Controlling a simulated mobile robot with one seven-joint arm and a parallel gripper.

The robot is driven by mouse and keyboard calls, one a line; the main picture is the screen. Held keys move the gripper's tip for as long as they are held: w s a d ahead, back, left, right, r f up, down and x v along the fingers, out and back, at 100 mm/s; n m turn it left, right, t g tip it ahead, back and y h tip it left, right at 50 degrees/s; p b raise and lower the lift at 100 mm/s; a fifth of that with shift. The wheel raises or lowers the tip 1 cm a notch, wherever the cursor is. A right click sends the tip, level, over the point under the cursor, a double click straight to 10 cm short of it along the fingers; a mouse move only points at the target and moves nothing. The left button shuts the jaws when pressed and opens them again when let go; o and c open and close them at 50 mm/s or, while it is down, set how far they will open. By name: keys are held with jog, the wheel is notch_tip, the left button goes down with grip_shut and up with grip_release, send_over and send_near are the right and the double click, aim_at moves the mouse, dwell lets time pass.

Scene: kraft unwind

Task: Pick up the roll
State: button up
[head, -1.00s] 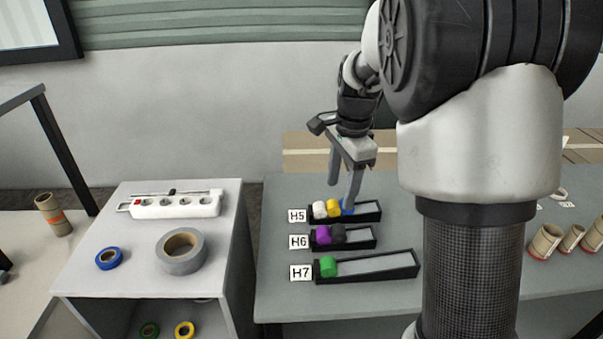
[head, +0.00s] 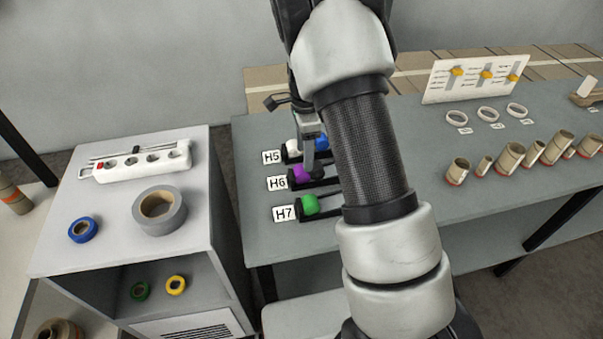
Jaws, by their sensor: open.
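Small coloured rolls lie in labelled black trays on the grey bench. In the H5 tray a white roll (head: 293,148) and a blue roll (head: 322,143) show. The H6 tray holds a purple roll (head: 299,173) and a dark roll (head: 317,173). A green roll (head: 310,204) lies in the H7 tray (head: 307,217). My gripper (head: 311,160) is open and points down over the H5 and H6 trays, between the white and blue rolls in the picture. My arm hides the right ends of the trays and part of the gripper. I cannot tell whether a finger touches a roll.
A cabinet at left carries a grey tape roll (head: 160,211), a blue tape roll (head: 83,229) and a white power strip (head: 140,161). Green (head: 139,291) and yellow (head: 176,285) tape rolls lie on its shelf. Several cardboard tubes (head: 509,159) and white rings (head: 488,114) occupy the right bench.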

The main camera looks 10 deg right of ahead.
aim_at(302, 174)
jog(key=shift+a+f+p, duration=0.15)
jog(key=shift+f+p, duration=0.15)
jog(key=shift+f, duration=3)
jog(key=c, duration=1.1)
